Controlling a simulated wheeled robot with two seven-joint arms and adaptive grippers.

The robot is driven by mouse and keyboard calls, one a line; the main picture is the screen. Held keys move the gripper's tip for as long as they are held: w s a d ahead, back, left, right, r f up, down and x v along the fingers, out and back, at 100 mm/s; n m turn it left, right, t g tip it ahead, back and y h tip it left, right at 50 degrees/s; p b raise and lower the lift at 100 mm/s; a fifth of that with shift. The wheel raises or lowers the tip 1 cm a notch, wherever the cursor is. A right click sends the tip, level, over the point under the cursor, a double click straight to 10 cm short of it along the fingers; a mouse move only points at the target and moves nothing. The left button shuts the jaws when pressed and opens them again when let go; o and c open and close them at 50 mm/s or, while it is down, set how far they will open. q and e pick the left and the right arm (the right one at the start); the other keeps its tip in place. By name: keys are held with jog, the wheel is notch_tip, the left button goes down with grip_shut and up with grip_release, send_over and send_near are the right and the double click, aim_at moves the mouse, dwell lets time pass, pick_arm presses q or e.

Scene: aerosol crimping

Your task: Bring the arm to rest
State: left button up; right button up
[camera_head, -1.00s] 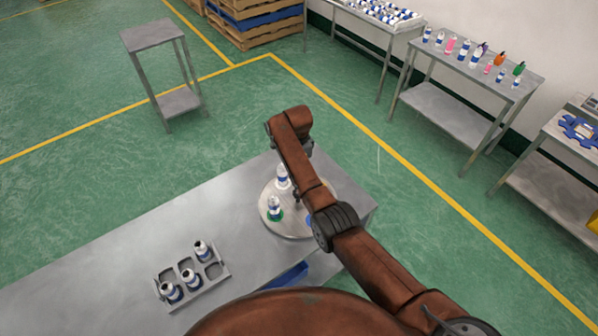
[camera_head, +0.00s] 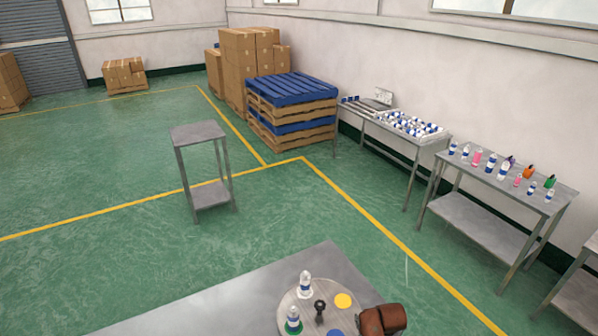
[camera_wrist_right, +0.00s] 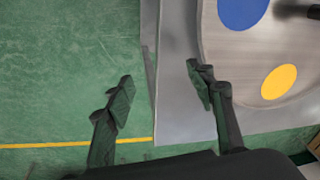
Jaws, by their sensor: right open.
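My right gripper (camera_wrist_right: 160,76) is open and empty in the right wrist view, its two dark fingers spread apart over the table edge and the floor. Beside it lies the round metal disc (camera_wrist_right: 228,62) with a blue spot and a yellow spot (camera_wrist_right: 279,82). The disc (camera_head: 290,304) carries a white bottle with a blue label (camera_head: 305,285) and another bottle on a green spot (camera_head: 293,320). My left gripper is not in view.
A dark knobbed post (camera_head: 320,307) stands on the disc. The metal table (camera_head: 230,298) is bare left of it. Beyond are open green floor, a small metal stand (camera_head: 199,134), pallets (camera_head: 290,105) and a side table with several bottles (camera_head: 480,220).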

jog(key=s+d+f+n+t, duration=0.15)
jog(key=s+d, duration=0.25)
jog(key=s, duration=0.4)
jog(key=s+d+n+g, duration=0.1)
jog(key=s+d+n, duration=0.2)
jog(key=s, duration=0.6)
jog(key=s+d+r+n+t+h, duration=0.15)
jog(key=s+r+n, duration=0.35)
jog(key=s, duration=0.8)
notch_tip(320, 180, down, 34)
jog(key=s+g+b, duration=0.1)
jog(key=g+b, duration=0.1)
jog(key=b, duration=0.6)
jog(key=s+f+b, duration=0.3)
jog(key=s+f, duration=0.7)
jog(key=f, duration=0.4)
jog(key=s+f+g+y+b, duration=0.1)
jog(key=s+f+b, duration=0.3)
jog(key=s+f, duration=0.7)
notch_tip(320, 180, down, 3)
jog(key=shift+a+r+b, duration=0.1)
jog(key=shift+a+b, duration=0.2)
jog(key=shift+a, duration=0.15)
jog(key=shift+n, duration=0.25)
